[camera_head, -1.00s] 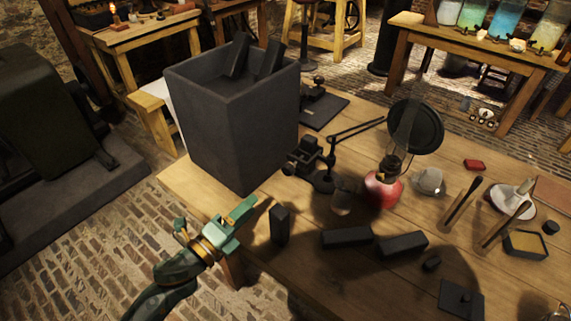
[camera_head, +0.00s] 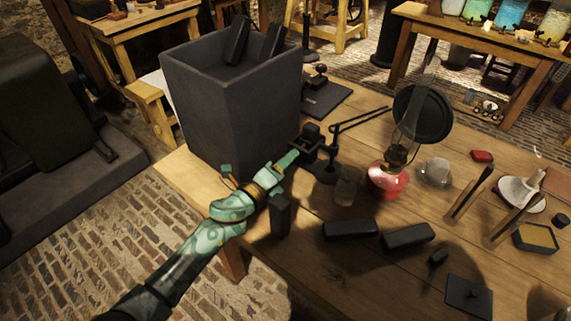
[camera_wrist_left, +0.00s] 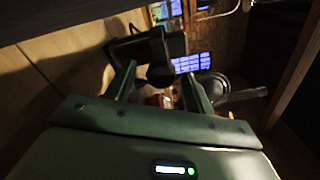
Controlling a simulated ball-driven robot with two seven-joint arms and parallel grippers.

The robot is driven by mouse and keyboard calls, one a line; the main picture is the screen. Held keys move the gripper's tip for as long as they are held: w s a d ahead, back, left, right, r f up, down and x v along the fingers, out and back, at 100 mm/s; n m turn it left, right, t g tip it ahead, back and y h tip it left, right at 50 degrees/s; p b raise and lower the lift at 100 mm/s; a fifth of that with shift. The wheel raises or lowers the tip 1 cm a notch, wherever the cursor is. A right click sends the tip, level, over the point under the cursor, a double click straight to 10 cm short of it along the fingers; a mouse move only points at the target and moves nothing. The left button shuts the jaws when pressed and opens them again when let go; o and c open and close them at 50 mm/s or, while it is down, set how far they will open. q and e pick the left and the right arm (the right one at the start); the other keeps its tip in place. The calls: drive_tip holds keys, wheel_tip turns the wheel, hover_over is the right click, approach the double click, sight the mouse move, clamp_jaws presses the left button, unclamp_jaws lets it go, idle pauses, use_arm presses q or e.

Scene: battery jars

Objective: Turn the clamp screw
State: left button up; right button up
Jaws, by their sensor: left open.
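A small black clamp (camera_head: 312,138) stands on the wooden table beside the dark box, with a thin jointed arm reaching right. My left gripper (camera_head: 290,160) reaches in from the left, its tip close to the clamp's left side. In the left wrist view my left gripper (camera_wrist_left: 160,88) is open. A dark block (camera_wrist_left: 145,48) with a rounded dark end (camera_wrist_left: 161,75), likely the clamp and its screw, shows between and beyond the fingers. I cannot tell whether a finger touches it. My right gripper is not in view.
The tall dark box (camera_head: 230,115) stands just left of the clamp. A red lamp (camera_head: 388,180) and a round black disc (camera_head: 422,115) are to the right. A dark upright block (camera_head: 280,214) stands below the gripper, with two lying blocks (camera_head: 350,230) further right.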

use_arm(q)
drive_tip(key=shift+w+d, duration=0.1)
drive_tip(key=shift+w, duration=0.1)
drive_tip(key=c, duration=1)
drive_tip(key=shift+r+n, duration=0.1)
drive_tip(key=shift+n, duration=0.2)
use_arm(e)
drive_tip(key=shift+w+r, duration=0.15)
use_arm(q)
drive_tip(key=n+p, duration=0.2)
drive_tip(key=n, duration=0.2)
drive_tip(key=shift+n, duration=0.4)
drive_tip(key=n+p, duration=0.1)
drive_tip(key=n, duration=0.2)
drive_tip(key=shift+s+n+p, duration=0.1)
drive_tip(key=shift+n+p, duration=0.45)
drive_tip(key=shift+n, duration=0.85)
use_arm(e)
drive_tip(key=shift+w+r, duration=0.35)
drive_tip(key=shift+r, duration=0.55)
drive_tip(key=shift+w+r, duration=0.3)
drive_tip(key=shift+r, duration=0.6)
use_arm(q)
drive_tip(key=shift+n, duration=0.3)
